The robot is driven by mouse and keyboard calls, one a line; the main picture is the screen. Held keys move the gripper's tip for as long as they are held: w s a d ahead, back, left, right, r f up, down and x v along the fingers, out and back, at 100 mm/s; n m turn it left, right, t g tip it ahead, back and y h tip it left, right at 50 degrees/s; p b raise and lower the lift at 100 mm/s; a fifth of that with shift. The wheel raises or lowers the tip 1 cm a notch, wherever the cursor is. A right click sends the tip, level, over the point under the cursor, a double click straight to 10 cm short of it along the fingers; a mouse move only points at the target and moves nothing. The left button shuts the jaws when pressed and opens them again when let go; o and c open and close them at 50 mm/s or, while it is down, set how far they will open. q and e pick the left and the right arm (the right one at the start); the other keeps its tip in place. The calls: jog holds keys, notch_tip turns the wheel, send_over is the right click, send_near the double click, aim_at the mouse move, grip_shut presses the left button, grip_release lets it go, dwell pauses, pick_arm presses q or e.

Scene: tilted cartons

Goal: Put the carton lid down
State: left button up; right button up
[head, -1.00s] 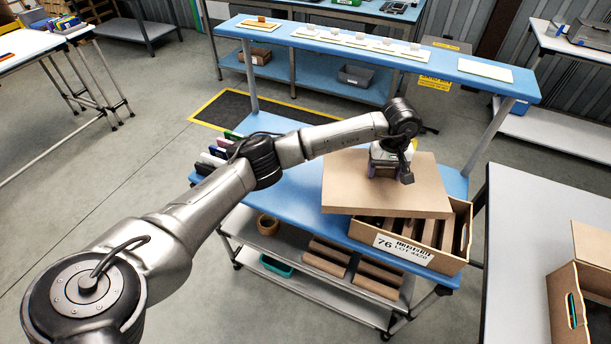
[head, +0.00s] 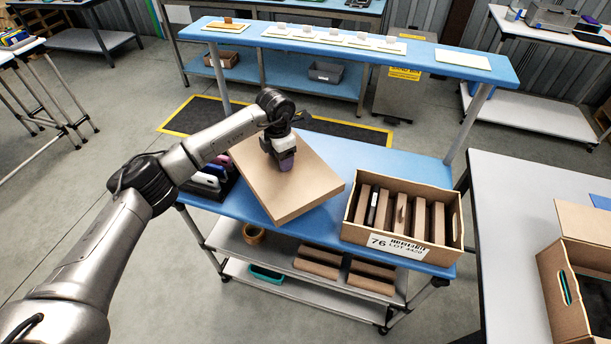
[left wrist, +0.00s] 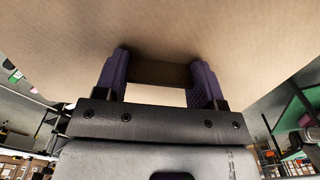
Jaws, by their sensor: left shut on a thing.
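The brown carton lid (head: 305,185) is over the left part of the blue bench, clear of the carton. It looks turned at an angle; I cannot tell whether it touches the bench. My left gripper (head: 285,160) is on top of the lid near its middle, shut on a part of it. In the left wrist view the purple fingers of my left gripper (left wrist: 160,78) close on a brown block on the lid (left wrist: 160,30). The open carton (head: 455,225) stands at the bench's right end, with several brown slabs and one dark item upright inside. My right gripper is out of view.
The blue bench (head: 365,160) has bare room behind the lid and carton. Dark holders with coloured items (head: 208,180) stand just left of the lid. A raised blue shelf (head: 350,45) runs along the back. Another open carton (head: 580,260) is on the grey table at right.

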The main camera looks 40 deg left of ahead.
pick_arm(q)
jog(key=n, duration=0.4)
jog(key=shift+w+d+n, duration=0.15)
jog(key=shift+d+n, duration=0.05)
jog(key=shift+n, duration=0.1)
jog(key=n, duration=0.3)
notch_tip(320, 180, down, 9)
jog(key=shift+f+b, duration=0.2)
jog(key=shift+b, duration=0.85)
jog(key=shift+f, duration=0.3)
jog(key=shift+f, duration=0.2)
jog(key=o, duration=0.9)
jog(key=shift+o, duration=0.2)
